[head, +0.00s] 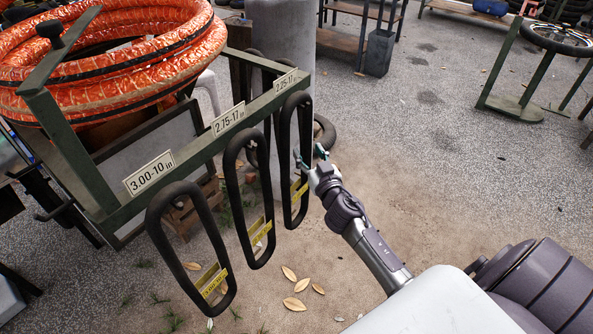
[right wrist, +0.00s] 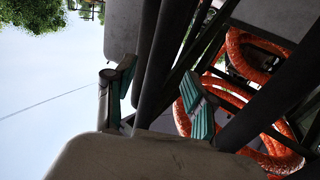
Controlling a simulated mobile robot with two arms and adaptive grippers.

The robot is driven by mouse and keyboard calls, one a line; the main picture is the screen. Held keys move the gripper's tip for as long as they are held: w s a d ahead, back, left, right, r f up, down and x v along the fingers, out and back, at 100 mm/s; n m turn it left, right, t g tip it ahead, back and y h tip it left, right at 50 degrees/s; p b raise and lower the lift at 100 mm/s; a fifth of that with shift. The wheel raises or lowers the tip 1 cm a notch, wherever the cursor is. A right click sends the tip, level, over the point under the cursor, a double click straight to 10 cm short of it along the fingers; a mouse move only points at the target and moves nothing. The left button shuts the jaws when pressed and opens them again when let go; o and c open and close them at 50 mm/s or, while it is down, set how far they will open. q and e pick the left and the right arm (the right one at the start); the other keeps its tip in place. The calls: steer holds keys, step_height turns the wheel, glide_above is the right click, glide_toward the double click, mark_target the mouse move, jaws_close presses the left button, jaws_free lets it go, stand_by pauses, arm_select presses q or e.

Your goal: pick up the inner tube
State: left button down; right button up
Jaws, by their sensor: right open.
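Three black looped inner tubes hang from a green rack rail. The left one (head: 164,246) hangs below the "3.00-10" label, the middle one (head: 233,190) below "2.75-17", and the right one (head: 285,150) below "2.25-17". Each carries a yellow tag. My right gripper (head: 311,157) is open beside the right tube, at its right side. In the right wrist view, the two green-padded fingers (right wrist: 158,98) stand apart, with dark tube strands (right wrist: 170,50) showing between them or just beyond. I cannot tell whether they touch. My left gripper is out of view.
Orange-wrapped rings (head: 130,68) lie on top of the green rack (head: 110,215). A grey pillar (head: 283,30) stands behind it. A green stand with a wheel (head: 560,38) is at the far right. Leaves (head: 295,304) lie on the ground.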

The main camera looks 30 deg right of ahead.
steer(key=shift+w+d, duration=0.2)
steer(key=shift+w, duration=0.9)
steer(key=shift+s, duration=0.1)
jaws_close()
steer(key=shift+r, duration=0.1)
